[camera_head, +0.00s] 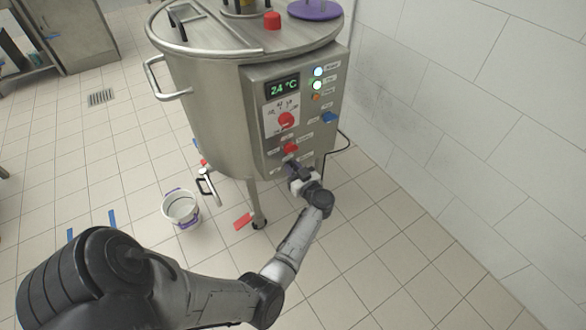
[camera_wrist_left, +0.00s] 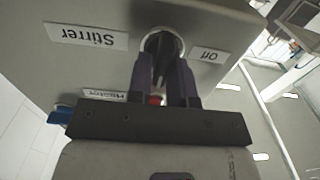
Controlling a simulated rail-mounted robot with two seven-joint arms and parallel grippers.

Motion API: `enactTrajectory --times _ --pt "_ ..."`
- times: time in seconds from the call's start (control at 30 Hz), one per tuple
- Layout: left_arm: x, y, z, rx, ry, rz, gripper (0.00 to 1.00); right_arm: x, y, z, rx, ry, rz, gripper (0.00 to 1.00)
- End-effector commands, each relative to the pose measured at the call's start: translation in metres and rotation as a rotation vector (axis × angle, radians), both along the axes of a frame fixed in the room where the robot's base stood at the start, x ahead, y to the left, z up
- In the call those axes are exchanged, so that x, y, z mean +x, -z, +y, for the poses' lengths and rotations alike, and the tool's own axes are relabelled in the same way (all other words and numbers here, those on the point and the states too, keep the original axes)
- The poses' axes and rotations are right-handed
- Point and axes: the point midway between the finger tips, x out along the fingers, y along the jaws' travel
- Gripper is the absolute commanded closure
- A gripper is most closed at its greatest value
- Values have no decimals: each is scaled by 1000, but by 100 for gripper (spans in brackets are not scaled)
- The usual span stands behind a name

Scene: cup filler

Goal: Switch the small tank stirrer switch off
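The stirrer switch (camera_wrist_left: 160,44) is a dark knob in a round ring on the steel control panel (camera_head: 258,135). The label "Stirrer" (camera_wrist_left: 86,37) appears upside down beside it in the left wrist view, with a small position label (camera_wrist_left: 209,54) on its other side. My left gripper (camera_head: 291,165) is at the lower part of the panel. In the left wrist view its two dark purple fingers (camera_wrist_left: 163,72) stand on either side of the knob, a narrow gap between them. Whether they press on it is unclear. My right gripper is out of view.
A red knob (camera_head: 290,148) sits just above my left gripper, and a blue switch (camera_head: 329,117) is to the upper right. The panel also has a display reading 24 °C (camera_head: 283,88) and a red dial (camera_head: 286,119). A white bucket (camera_head: 181,207) stands on the floor.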

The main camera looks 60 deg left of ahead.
Motion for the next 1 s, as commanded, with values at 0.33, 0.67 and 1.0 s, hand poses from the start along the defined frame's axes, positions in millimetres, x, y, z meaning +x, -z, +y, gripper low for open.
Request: enactTrajectory --times 0.33,0.67,1.0 --pt "0 0 0 0 0 0 100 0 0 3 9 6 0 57" --pt "-1 -1 -1 0 1 -76 100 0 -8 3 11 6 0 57" --pt "-4 0 -1 10 0 -360 100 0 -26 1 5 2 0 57"
